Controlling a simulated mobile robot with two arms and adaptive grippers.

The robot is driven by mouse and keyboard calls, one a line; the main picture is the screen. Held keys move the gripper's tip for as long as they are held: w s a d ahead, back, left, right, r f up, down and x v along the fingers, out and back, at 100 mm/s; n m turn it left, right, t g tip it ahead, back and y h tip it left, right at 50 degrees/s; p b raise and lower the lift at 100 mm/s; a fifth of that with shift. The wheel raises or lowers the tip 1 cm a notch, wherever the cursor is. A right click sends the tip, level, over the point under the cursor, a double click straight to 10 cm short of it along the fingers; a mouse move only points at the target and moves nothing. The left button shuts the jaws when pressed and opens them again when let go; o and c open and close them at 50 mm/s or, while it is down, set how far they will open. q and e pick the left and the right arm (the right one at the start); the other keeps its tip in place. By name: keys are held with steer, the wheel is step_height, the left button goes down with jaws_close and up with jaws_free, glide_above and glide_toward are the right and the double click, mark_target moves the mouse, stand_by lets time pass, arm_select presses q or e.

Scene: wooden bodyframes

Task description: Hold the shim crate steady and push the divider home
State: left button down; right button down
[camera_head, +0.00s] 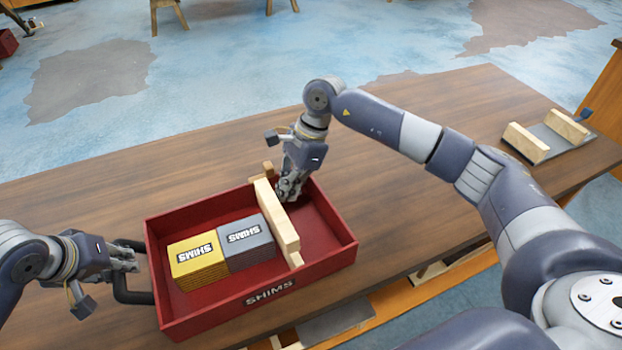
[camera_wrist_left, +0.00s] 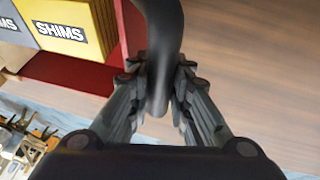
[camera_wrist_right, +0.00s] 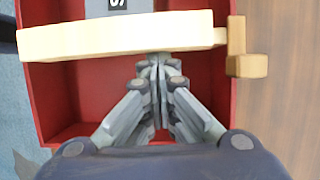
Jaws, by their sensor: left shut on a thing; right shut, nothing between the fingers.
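The red shim crate (camera_head: 172,327) sits on the table, with a black handle on its left end. My left gripper (camera_head: 134,262) is shut on the crate handle (camera_wrist_left: 162,60). The pale wooden divider (camera_head: 280,225) stands across the crate, right of the shim packs; it also shows in the right wrist view (camera_wrist_right: 120,38). My right gripper (camera_head: 287,195) is shut and empty, inside the crate on the divider's right side. Its fingertips (camera_wrist_right: 160,60) are at the divider's face; I cannot tell whether they touch. A yellow shim pack (camera_head: 197,265) and a grey shim pack (camera_head: 247,243) lie left of the divider.
The brown wooden table (camera_head: 100,205) is clear behind the crate. A grey plate with two wooden blocks (camera_head: 545,143) lies at the table's far right. The crate's right compartment (camera_head: 318,228) is empty apart from my right fingers.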

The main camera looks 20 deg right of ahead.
arm_select(q)
steer(key=shift+d, duration=0.15)
arm_select(e)
steer(key=shift+a, duration=0.2)
arm_select(q)
steer(key=shift+w, duration=0.1)
arm_select(e)
steer(key=d+r, duration=0.8)
steer(key=r, duration=0.1)
steer(key=x, duration=0.4)
steer(key=w+x, duration=0.1)
steer(key=x, duration=0.3)
steer(key=w+x, duration=0.1)
steer(key=x, duration=0.3)
steer(key=shift+w+d+f, duration=0.1)
steer(key=shift+d+f, duration=0.2)
steer(key=shift+f, duration=0.2)
steer(key=a, duration=0.2)
steer(key=shift+a, duration=0.95)
